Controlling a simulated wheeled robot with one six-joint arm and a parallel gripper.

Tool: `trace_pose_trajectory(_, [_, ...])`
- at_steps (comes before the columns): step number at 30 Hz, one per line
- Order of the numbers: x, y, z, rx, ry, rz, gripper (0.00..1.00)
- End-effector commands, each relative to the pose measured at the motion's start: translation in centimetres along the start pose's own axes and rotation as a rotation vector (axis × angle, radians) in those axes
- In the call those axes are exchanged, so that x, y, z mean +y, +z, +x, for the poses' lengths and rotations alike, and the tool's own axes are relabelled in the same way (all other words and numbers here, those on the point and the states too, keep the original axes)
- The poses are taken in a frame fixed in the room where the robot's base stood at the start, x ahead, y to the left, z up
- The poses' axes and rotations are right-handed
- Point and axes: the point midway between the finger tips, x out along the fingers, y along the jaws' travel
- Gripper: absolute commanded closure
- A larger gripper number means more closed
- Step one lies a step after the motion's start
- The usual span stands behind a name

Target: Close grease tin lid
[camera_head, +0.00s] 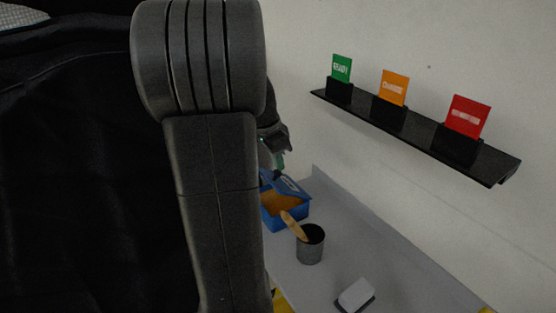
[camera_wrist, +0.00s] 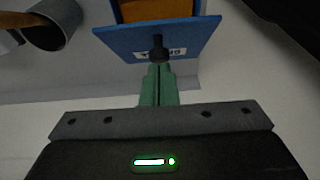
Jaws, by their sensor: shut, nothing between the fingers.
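The grease tin (camera_head: 272,222) is a blue box with orange-brown contents, standing on the grey surface in the head view. Its blue lid (camera_head: 291,187) is open, tilted up at the far side, and the contents show. In the wrist view the lid (camera_wrist: 120,37) carries a white label and a dark knob (camera_wrist: 158,48), with the orange contents (camera_wrist: 155,9) beyond it. My gripper (camera_wrist: 158,72) has its green fingers together and empty, pointing at the lid's outer face by the knob. I cannot tell whether they touch. In the head view my gripper (camera_head: 279,165) is partly hidden behind my arm.
A dark metal cup (camera_head: 311,246) holding a wooden-handled tool (camera_head: 293,225) stands close in front of the tin. A small white-topped block (camera_head: 357,294) lies nearer. A black wall shelf (camera_head: 415,131) with green, orange and red cards hangs at the right. The grey surface between is clear.

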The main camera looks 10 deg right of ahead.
Motion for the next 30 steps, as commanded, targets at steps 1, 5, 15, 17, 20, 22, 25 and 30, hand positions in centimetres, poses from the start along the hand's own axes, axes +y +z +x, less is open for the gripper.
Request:
trace_pose_trajectory(1, [0.0, 0.0, 0.0, 0.0, 0.0, 0.0, 1.0])
trace_pose_trajectory(5, [0.0, 0.0, 0.0, 0.0, 0.0, 0.0, 1.0])
trace_pose_trajectory(15, [0.0, 0.7, 0.5, 0.037, -0.002, -0.003, 1.0])
trace_pose_trajectory(17, [0.0, 1.0, 0.7, 0.055, -0.002, -0.002, 1.0])
trace_pose_trajectory(20, [0.0, 1.6, 1.1, 0.095, -0.003, -0.004, 1.0])
trace_pose_trajectory(22, [0.0, 2.1, 1.3, 0.128, -0.004, -0.005, 1.0])
trace_pose_trajectory(25, [0.0, 2.9, 1.8, 0.18, -0.004, -0.006, 1.0])
trace_pose_trajectory(30, [0.0, 4.1, 2.5, 0.276, -0.006, -0.007, 1.0])
